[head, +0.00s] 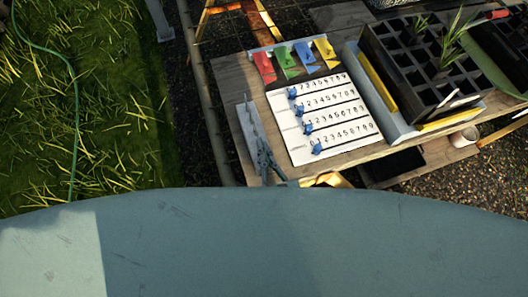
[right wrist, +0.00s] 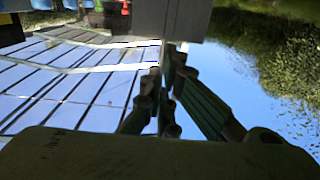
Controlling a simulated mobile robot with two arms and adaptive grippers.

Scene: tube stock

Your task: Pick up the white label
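A small white strip (head: 448,97), which looks like the white label, sits at the near right part of the black cell tray (head: 377,50). My right gripper (head: 266,163) is at the left near edge of the wooden table, far to the left of the strip. Its dark fingers (right wrist: 166,85) also show in the right wrist view, in shadow, and I cannot tell how far apart the tips are. I see nothing clearly held. The white strip cannot be made out in the right wrist view. My left gripper is not in view.
A white number board (head: 333,142) with blue sliders lies between my right gripper and the tray. Red, blue, green and yellow cards (head: 325,50) lie behind it. Green seedlings (head: 451,45) stand in the tray. A white cup (head: 465,136) is beyond the near edge. Grass lies left.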

